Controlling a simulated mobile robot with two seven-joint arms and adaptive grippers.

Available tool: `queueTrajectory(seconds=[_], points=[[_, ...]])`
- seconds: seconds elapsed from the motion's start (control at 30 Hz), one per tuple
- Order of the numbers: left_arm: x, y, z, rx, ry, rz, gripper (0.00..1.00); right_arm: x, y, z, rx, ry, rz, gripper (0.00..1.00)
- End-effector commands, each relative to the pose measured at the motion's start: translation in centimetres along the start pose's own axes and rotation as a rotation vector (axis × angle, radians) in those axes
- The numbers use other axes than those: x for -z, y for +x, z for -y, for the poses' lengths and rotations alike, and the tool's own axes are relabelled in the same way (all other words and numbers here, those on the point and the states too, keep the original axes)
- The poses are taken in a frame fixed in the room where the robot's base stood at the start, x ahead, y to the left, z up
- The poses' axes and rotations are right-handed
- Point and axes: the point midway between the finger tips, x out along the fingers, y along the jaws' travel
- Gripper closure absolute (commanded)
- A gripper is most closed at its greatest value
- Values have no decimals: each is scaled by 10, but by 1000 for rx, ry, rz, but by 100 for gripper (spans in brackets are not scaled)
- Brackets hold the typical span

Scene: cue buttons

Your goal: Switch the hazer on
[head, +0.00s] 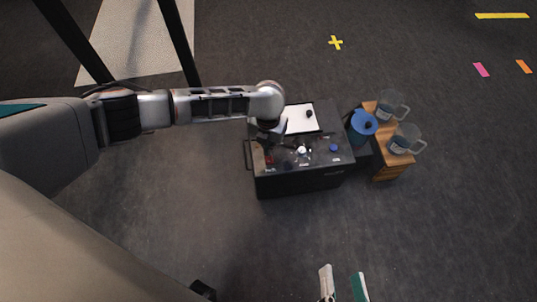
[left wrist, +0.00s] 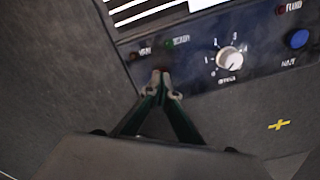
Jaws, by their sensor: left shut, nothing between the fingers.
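The hazer (head: 305,180) is a dark box in the middle of the head view. Its panel (left wrist: 265,75) fills the upper right of the left wrist view. It has a white numbered dial (left wrist: 230,60), a blue button (left wrist: 299,38), a small green lamp (left wrist: 168,43) and a dark red lamp (left wrist: 281,9). A small red part (head: 270,160) shows at the panel's left end in the head view. My left gripper (left wrist: 160,78) is shut and empty over the panel's left part, left of the dial; contact is unclear. My right gripper (head: 343,274) is open and empty, away from the hazer.
A wooden crate (head: 391,172) right of the hazer carries clear jugs (head: 404,138). A blue-lidded container (head: 362,124) stands beside it. A handle (head: 247,155) sticks out of the hazer's left side. Floor around is mostly clear, with a yellow cross mark (head: 336,42).

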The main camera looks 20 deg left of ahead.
Motion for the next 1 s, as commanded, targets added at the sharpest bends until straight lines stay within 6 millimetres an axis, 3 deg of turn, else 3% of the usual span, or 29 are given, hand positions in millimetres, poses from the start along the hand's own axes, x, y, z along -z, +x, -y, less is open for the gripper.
queueTrajectory(seconds=[1.0], points=[[2,17,0,-1,0,-4,100,-19,-1,-5,-9,3,38,60]])
